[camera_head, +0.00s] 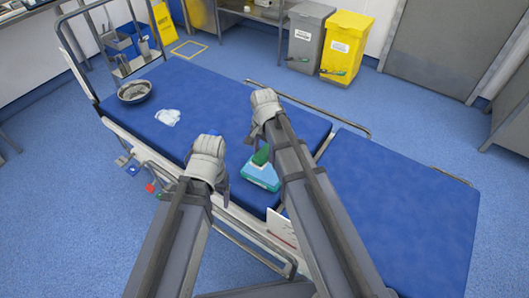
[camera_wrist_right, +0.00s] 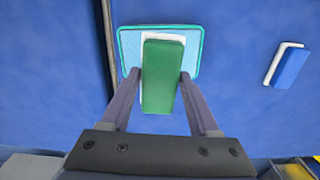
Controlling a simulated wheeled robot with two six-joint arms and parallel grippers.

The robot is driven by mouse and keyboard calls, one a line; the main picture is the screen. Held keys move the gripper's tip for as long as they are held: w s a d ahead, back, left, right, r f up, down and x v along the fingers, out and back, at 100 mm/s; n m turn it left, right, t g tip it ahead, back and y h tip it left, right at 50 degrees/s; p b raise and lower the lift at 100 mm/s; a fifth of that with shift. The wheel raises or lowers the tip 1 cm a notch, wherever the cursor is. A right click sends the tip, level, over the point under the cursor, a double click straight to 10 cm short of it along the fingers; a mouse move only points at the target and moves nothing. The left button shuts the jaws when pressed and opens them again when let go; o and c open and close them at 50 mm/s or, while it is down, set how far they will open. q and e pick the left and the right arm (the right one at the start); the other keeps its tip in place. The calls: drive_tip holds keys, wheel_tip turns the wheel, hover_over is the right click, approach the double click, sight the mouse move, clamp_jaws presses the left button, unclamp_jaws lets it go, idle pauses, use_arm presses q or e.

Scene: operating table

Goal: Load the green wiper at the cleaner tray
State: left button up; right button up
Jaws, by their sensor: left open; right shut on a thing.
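The green wiper (camera_wrist_right: 162,78) is between the fingers of my right gripper (camera_wrist_right: 160,75), which is shut on it. In the head view the wiper's green part (camera_head: 261,156) shows beside my right arm, which hides the right fingers. The light-blue cleaner tray (camera_head: 260,178) with a teal rim lies on the blue operating table, under the wiper. The wiper overlaps the tray (camera_wrist_right: 130,47) in the wrist view; I cannot tell whether they touch. My left gripper (camera_head: 224,192) is open, left of the tray, partly hidden by its own wrist.
A metal bowl (camera_head: 134,91) and a crumpled white cloth (camera_head: 167,117) lie at the table's far left. A small blue-and-white object (camera_wrist_right: 290,65) lies near the tray. The table's right section (camera_head: 400,205) is clear. Metal rails (camera_head: 310,103) edge the table; bins (camera_head: 346,45) stand behind it.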

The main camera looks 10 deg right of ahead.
drive_tip(key=shift+a+f, duration=0.1)
drive_tip(key=shift+f, duration=0.15)
wheel_tip(320, 180, down, 6)
drive_tip(key=b, duration=0.6)
drive_tip(key=shift+r, duration=0.15)
drive_tip(key=shift+f+b, duration=0.45)
drive_tip(key=shift+b, duration=0.05)
idle(1.7)
wheel_tip(320, 180, up, 7)
drive_tip(key=p, duration=0.7)
idle(0.3)
idle(0.4)
wheel_tip(320, 180, up, 14)
drive_tip(key=p, duration=1.4)
hover_over(264, 170)
drive_tip(key=shift+r, duration=0.15)
